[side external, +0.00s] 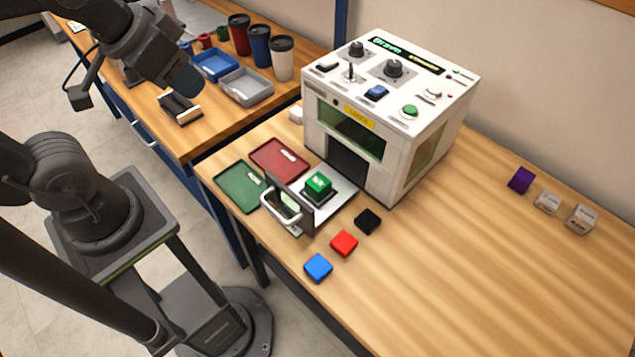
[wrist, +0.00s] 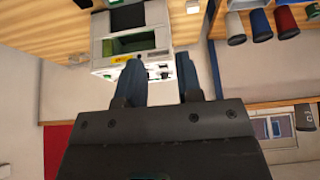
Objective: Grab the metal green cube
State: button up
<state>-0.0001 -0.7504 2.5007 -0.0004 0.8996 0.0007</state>
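The green cube (side external: 318,186) with a pale mark on top sits on a dark holder on the metal plate (side external: 343,184) in front of the laser machine (side external: 400,105). A dark panel with a pale handle (side external: 280,206) stands at the plate's front. My gripper (side external: 187,82) is up at the left, over the other table and well apart from the cube. In the wrist view its two blue fingers (wrist: 158,70) are spread with nothing between them. The laser machine also shows there (wrist: 130,40), beyond the fingers; I cannot make out the green cube in that view.
Red (side external: 279,158) and green (side external: 240,187) trays lie left of the plate. Black (side external: 368,221), red (side external: 344,243) and blue (side external: 318,268) blocks lie in front. A purple block (side external: 521,180) and pale cubes (side external: 580,219) are far right. The table's right-hand middle is clear.

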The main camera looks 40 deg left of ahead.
dwell(0.4)
jog(key=o, duration=0.7)
jog(key=shift+o, duration=0.2)
jog(key=n+g, duration=0.6)
jog(key=n, duration=1.2)
send_over(318, 182)
notch_tip(318, 182, down, 13)
jog(key=f, duration=0.7)
jog(key=shift+s+a+f, duration=0.15)
jog(key=shift+a+f, duration=0.05)
jog(key=shift+a, duration=0.05)
jog(key=shift+w+d+f, duration=0.1)
jog(key=shift+d+f, duration=0.05)
jog(key=shift+f, duration=1.35)
jog(key=shift+w+d+f, duration=0.1)
jog(key=shift+f, duration=1.4)
